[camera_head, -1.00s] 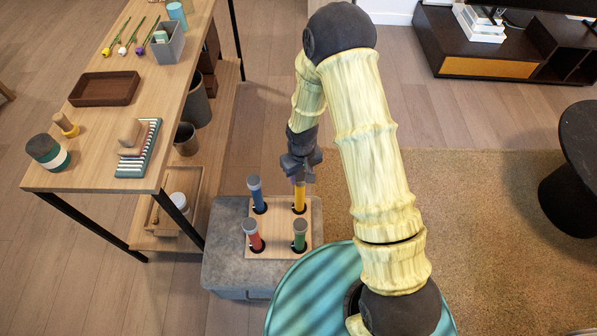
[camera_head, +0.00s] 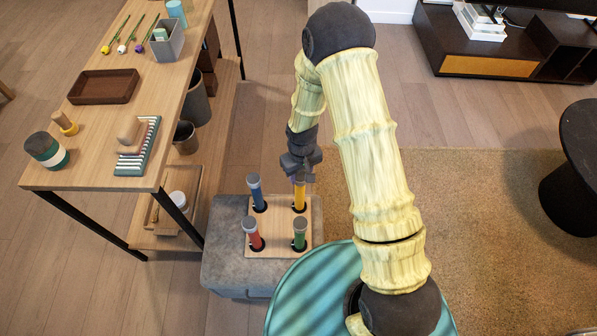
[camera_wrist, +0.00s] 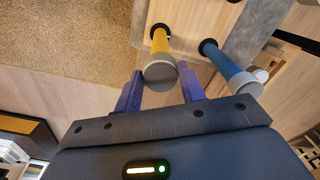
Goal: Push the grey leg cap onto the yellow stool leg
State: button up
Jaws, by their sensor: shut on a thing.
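The yellow stool leg (camera_head: 299,196) stands upright at the back right of a square wooden board (camera_head: 276,211). It also shows in the wrist view (camera_wrist: 159,42). The grey leg cap (camera_wrist: 160,74) is at the leg's top end, between the two purple fingers of my gripper (camera_wrist: 160,90). My gripper (camera_head: 300,176) is shut on the cap, directly above the yellow leg. In the head view my gripper hides the cap. Cap and leg line up closely, but I cannot tell how far the cap sits over the leg.
Blue (camera_head: 257,193), red (camera_head: 253,236) and green (camera_head: 299,236) legs with grey tops stand on the same board, on a grey padded block (camera_head: 228,262). A wooden table (camera_head: 95,150) with several objects is at left.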

jog(key=shift+f+b, duration=0.55)
jog(key=shift+f, duration=0.35)
dwell(0.5)
jog(key=o, duration=1)
jog(key=shift+r, duration=0.1)
notch_tip(320, 180, up, 17)
jog(key=shift+w+r+p, duration=0.1)
jog(key=shift+r+p, duration=0.05)
jog(key=shift+p, duration=0.9)
jog(key=shift+a, duration=0.1)
